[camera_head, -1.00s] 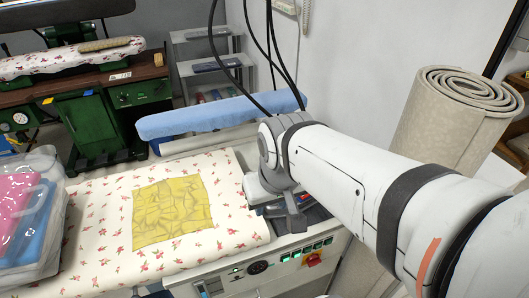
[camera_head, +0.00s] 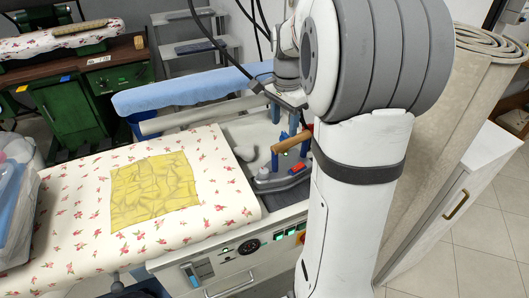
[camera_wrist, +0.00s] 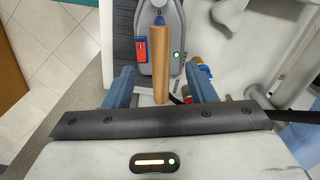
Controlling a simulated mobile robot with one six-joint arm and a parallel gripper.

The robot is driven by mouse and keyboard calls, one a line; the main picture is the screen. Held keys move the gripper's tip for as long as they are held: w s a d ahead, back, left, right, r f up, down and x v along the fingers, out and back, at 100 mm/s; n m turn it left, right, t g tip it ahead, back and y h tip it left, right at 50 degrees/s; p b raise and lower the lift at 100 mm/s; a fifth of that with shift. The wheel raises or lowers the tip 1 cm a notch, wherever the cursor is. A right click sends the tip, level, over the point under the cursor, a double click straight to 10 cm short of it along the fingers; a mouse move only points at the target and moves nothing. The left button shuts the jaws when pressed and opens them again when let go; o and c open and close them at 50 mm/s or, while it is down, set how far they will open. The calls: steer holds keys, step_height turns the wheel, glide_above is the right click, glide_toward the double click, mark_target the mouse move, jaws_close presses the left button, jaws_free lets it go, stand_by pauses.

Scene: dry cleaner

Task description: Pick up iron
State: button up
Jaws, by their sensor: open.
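The iron (camera_head: 282,180) has a grey body, a wooden handle and a red switch. It rests on the right end of the ironing station. In the wrist view, its wooden handle (camera_wrist: 160,60) runs lengthwise between the two blue fingers of my gripper (camera_wrist: 161,78), with a gap on each side. My gripper is open and holds nothing. In the head view, my gripper is above the iron, and my arm hides part of both.
A flowered ironing board (camera_head: 80,213) with a yellow cloth (camera_head: 155,190) lies left of the iron. A blue padded arm (camera_head: 190,90) extends behind. A clear bin (camera_head: 20,215) stands at the left edge. A rolled carpet (camera_head: 480,100) is at the right.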

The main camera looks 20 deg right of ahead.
mark_target(286, 140)
steer(key=shift+w+d+f+m, duration=0.3)
steer(key=shift+d+f, duration=0.15)
steer(key=shift+f, duration=0.3)
step_height(286, 140, down, 7)
steer(key=shift+s+d, duration=0.1)
steer(key=shift+s, duration=0.05)
steer(key=shift+c, duration=0.2)
jaws_close()
stand_by(0.8)
steer(key=shift+r, duration=0.25)
